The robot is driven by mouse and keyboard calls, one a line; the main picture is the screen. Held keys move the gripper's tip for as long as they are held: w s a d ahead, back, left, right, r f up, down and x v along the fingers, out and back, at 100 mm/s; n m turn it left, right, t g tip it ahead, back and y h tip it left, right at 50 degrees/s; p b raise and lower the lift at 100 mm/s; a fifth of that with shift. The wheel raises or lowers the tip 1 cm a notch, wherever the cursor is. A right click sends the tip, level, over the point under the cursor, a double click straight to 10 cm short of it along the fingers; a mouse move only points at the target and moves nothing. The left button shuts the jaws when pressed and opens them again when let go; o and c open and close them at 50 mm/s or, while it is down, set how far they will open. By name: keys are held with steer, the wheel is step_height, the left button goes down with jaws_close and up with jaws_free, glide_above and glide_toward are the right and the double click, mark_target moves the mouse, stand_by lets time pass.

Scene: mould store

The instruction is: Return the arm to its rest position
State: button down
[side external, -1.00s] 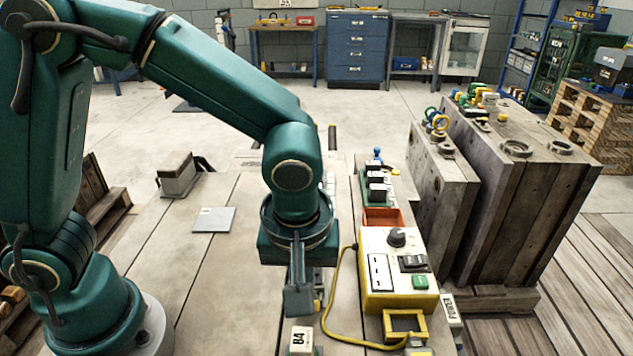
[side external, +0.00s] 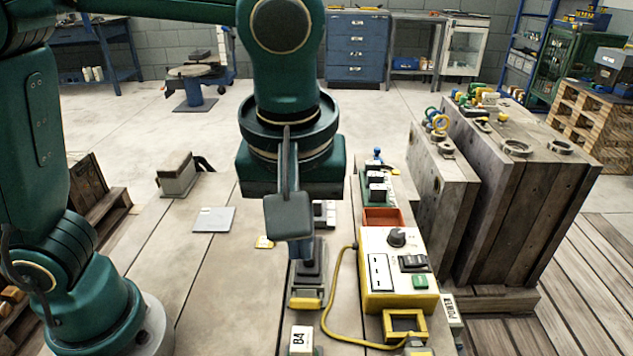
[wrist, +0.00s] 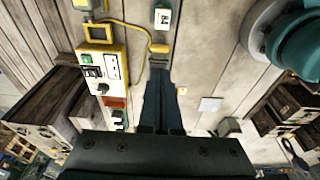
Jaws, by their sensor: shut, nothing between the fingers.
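My gripper (side external: 301,250) hangs pointing down over the middle of the bench, with its camera housing in front of it. Its dark fingers are together and empty, as the wrist view shows (wrist: 160,75). In the side view the fingertips appear just above or behind a dark block with a yellow front (side external: 306,290); the gap between them is hard to judge. My arm reaches over the bench from the left, with its upper links cut off by the top of the picture.
A yellow-edged control box (side external: 397,268) with a yellow cable stands right of my gripper, near a red tray (side external: 383,218). Tall mould blocks (side external: 520,190) stand right. A flat grey plate (side external: 213,219) lies left on mostly clear bench.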

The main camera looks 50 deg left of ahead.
steer(key=shift+s+d+r, duration=0.1)
steer(key=shift+s+r, duration=0.05)
steer(key=shift+r, duration=0.2)
steer(key=s+a+r+n+t+h, duration=0.1)
steer(key=s+a+r+t, duration=0.15)
steer(key=a, duration=0.65)
steer(key=f+m, duration=0.1)
steer(key=m, duration=0.2)
steer(key=s+a+f+m+t, duration=0.1)
steer(key=f+m, duration=0.1)
steer(key=m, duration=0.1)
steer(key=s+a+f+m, duration=0.1)
steer(key=m, duration=0.3)
steer(key=shift+a+f+t+h, duration=0.25)
steer(key=shift+f+h, duration=0.05)
